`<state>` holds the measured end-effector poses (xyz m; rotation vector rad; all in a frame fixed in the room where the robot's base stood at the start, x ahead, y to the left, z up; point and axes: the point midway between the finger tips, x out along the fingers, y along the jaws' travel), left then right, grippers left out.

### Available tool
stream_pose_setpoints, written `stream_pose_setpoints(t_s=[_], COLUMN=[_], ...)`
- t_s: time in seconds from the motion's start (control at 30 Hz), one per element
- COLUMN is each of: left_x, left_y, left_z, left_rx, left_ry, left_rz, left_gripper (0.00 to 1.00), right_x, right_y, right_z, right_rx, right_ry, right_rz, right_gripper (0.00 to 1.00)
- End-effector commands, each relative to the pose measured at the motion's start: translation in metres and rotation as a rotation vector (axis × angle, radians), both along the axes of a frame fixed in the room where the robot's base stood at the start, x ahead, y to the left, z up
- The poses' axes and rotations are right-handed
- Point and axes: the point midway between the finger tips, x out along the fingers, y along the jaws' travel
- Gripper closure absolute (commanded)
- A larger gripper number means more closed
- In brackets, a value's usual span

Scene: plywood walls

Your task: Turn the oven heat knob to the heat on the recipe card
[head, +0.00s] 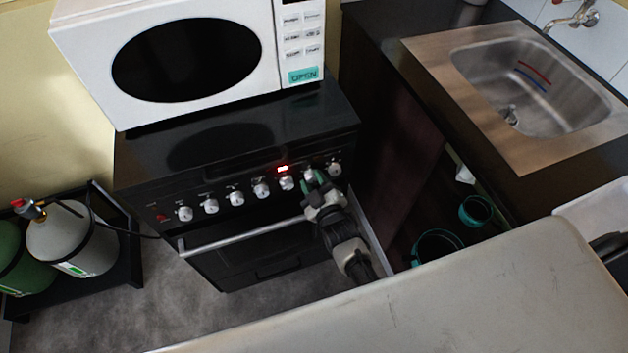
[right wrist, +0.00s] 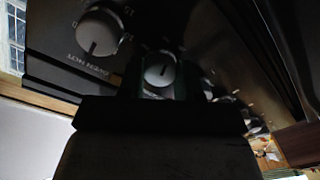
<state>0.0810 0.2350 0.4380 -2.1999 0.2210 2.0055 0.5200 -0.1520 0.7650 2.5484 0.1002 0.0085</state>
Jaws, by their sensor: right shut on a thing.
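A row of white knobs runs along the front panel of the black oven (head: 240,270). My right gripper (head: 309,182) is at the right part of this row. In the right wrist view, its dark fingers (right wrist: 160,80) are shut around a white knob (right wrist: 162,70) with a dark pointer line. Beside it is a bigger-looking white knob (right wrist: 100,32), apart from the fingers, with an upside-down "OVEN HEAT" label next to it. That neighbouring knob appears to be the rightmost one (head: 335,169) in the head view. The recipe card is not visible. My left gripper is not in view.
A white microwave (head: 190,65) stands on the stove. A red display (head: 282,169) glows above the knobs. A silver oven handle (head: 240,236) runs below them. A dark counter with a sink (head: 530,80) is at right, gas bottles (head: 72,240) at left, a pale worktop (head: 460,300) in front.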

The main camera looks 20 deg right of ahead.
Motion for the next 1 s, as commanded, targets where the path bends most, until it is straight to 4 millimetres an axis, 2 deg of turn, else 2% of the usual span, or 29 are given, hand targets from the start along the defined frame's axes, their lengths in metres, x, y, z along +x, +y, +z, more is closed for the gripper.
stream_pose_setpoints(t_s=[0.3,0.83,0.87,1.0], left_x=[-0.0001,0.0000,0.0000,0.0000], left_y=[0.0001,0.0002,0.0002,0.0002], left_z=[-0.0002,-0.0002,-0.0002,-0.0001], left_rx=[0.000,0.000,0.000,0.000], left_ry=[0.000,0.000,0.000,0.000], left_rz=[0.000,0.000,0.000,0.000], left_gripper=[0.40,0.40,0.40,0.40], right_x=[-0.0011,-0.0012,-0.0012,-0.0007], right_y=[0.0006,0.0004,0.0004,0.0002], right_z=[-0.0018,-0.0018,-0.0018,-0.0012], right_rx=[-0.110,-0.129,-0.129,-0.129], right_ry=[0.002,0.002,0.001,-0.001], right_rz=[0.000,0.001,0.000,0.000], right_gripper=[0.89,0.89,0.61,0.40])
